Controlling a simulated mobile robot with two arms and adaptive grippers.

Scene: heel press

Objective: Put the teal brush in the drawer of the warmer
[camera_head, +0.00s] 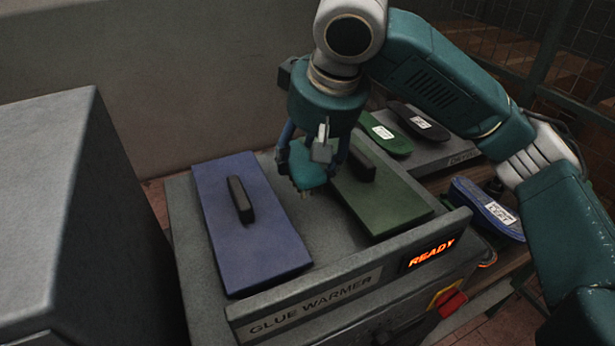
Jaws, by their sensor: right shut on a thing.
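The glue warmer (290,275) is a grey box with a blue lid (262,240) and a green lid (400,207) on its top, each with a dark handle. Its front shows a "GLUE WARMER" label and a lit "READY" display (431,254). The drawer cannot be made out from here. My right gripper (312,165) points down above the warmer's top, between the two lids, and is shut on the teal brush (307,178). The gripper's fingers hide part of the brush. My left gripper is not in view.
A large grey cabinet (60,190) stands at the left. Behind the warmer, green and dark insoles (418,122) lie on a grey surface. A blue labelled insole (487,208) lies at the right. A red switch (447,301) sits on the warmer's front.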

